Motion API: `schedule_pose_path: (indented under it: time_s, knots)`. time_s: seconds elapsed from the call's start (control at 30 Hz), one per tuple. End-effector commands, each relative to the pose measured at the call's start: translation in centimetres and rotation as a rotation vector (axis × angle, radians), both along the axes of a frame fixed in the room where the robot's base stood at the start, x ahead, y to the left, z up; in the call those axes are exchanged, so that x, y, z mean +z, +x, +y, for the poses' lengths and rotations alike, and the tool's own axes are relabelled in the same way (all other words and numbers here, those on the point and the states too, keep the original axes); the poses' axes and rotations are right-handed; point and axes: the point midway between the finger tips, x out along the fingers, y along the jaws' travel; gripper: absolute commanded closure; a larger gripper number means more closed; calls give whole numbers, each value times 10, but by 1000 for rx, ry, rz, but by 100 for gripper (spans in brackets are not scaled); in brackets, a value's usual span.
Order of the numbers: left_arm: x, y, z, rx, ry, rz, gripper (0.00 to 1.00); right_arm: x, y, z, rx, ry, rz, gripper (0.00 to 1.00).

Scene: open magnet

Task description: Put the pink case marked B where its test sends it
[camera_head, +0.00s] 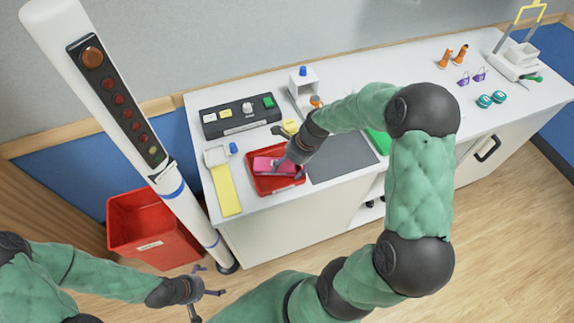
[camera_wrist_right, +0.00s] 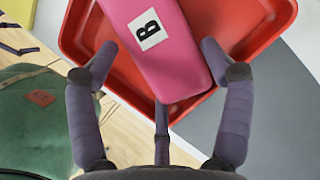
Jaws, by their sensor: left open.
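The pink case (camera_head: 264,164) lies in a shallow red tray (camera_head: 291,187) at the counter's left part. In the right wrist view the case (camera_wrist_right: 178,62) shows a white label with a black B. My right gripper (camera_head: 286,160) is over the tray. Its fingers (camera_wrist_right: 158,48) are spread on either side of the case, with a gap visible at the left finger. The case's lower end is near the third finger; contact there I cannot tell. My left gripper (camera_head: 208,291) is open and empty, low at the bottom left, above the floor.
A white post (camera_head: 178,205) with a dark panel of round lamps leans in view at left. A labelled red bin (camera_head: 150,228) stands on the floor behind it. A button panel (camera_head: 240,117), yellow strip (camera_head: 226,190) and grey mat (camera_head: 342,160) surround the tray. Small items stand further right.

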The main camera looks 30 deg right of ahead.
Motion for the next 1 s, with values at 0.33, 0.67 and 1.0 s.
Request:
schedule_pose_path:
  time_s: [0.33, 0.67, 1.0]
  knots:
    - [0, 0, 0, 0, 0, 0, 0, 1, 0, 0, 0, 0, 0, 0]
    - [8, 0, 0, 0, 0, 0, 0, 27, -5, -8, -2, -1, -3, 0]
    - [23, 0, 0, 0, 0, 0, 0, 88, -19, -29, -2, -2, -3, 0]
